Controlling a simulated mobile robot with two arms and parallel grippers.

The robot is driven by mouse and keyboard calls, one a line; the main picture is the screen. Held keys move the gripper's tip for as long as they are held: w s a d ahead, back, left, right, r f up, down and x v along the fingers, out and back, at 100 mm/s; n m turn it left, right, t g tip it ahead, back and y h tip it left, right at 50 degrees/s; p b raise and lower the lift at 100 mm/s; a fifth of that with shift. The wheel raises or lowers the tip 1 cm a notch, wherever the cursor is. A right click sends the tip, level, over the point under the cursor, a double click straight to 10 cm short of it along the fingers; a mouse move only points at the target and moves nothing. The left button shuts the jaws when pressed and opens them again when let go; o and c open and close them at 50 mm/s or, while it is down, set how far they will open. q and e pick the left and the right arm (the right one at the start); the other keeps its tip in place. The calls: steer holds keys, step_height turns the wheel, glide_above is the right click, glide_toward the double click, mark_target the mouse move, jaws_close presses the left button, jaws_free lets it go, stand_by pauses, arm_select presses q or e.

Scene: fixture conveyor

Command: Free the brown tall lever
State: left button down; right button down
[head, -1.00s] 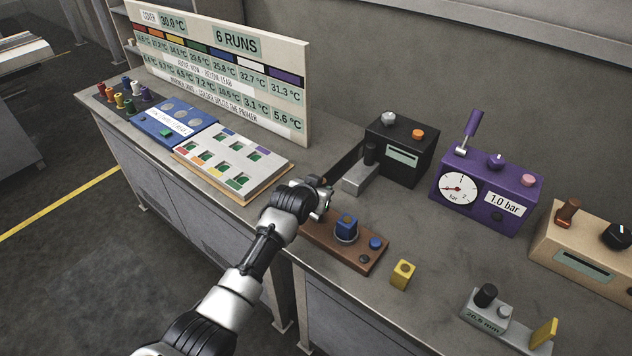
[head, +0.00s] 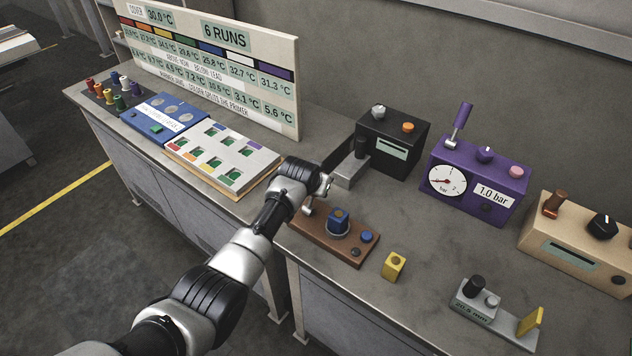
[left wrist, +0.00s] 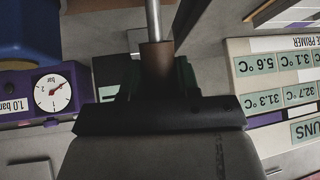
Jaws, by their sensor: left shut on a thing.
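The brown tall lever has a silver rod and a brown grip (left wrist: 157,60), seen close up in the left wrist view. It stands at the left end of a brown fixture (head: 350,252) on the bench, where its silver foot (head: 308,208) shows in the head view. My left gripper (head: 325,186) is shut on the brown grip, above the fixture's left end. The gripper hides most of the lever in the head view. My right gripper is not in view.
A black device (head: 392,142) with a grey vise-like part stands just behind my gripper. A purple gauge box (head: 477,182), a tan box (head: 577,245) with a short brown lever, and a yellow block (head: 394,266) stand to the right. A slotted board (head: 222,157) lies left.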

arm_select(q)
steer(key=c, duration=0.8)
jaws_free()
steer(key=shift+w+f, duration=0.1)
steer(key=shift+s+r, duration=0.4)
steer(key=shift+r, duration=0.2)
steer(key=v, duration=0.9)
steer(key=shift+s+a, duration=0.2)
